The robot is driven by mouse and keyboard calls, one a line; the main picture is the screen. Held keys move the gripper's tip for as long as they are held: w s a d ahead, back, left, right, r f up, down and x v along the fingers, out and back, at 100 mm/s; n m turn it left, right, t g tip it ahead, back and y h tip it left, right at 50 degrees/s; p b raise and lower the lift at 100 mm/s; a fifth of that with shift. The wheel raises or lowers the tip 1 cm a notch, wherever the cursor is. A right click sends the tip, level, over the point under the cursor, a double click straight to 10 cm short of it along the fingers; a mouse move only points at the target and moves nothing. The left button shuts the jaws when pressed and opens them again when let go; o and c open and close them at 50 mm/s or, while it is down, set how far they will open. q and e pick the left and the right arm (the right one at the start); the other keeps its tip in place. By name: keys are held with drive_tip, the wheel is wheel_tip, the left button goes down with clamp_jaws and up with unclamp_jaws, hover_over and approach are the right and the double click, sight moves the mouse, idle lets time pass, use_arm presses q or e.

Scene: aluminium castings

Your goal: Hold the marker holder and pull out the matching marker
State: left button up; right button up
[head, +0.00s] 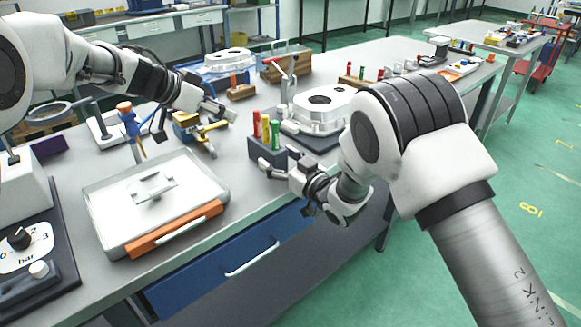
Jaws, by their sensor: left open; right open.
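A dark grey marker holder (262,154) stands near the front edge of the table, in the middle of the head view. Upright in it are a red marker (256,124), a yellow marker (265,128) and a green marker (275,134). My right gripper (278,163) is open at the holder's front right side, its fingers pointing left; whether it touches the holder is unclear. My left gripper (230,113) is open and empty, behind and left of the markers, above the table. The lower ends of the markers are hidden in the holder.
A silver casting (320,108) lies right behind the holder. A yellow clamp (190,128) is below my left gripper. A wooden block (240,92) with a red piece stands behind.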

drive_tip(key=shift+w+a, duration=0.15)
drive_tip(key=shift+w, duration=0.2)
drive_tip(key=c, duration=1.3)
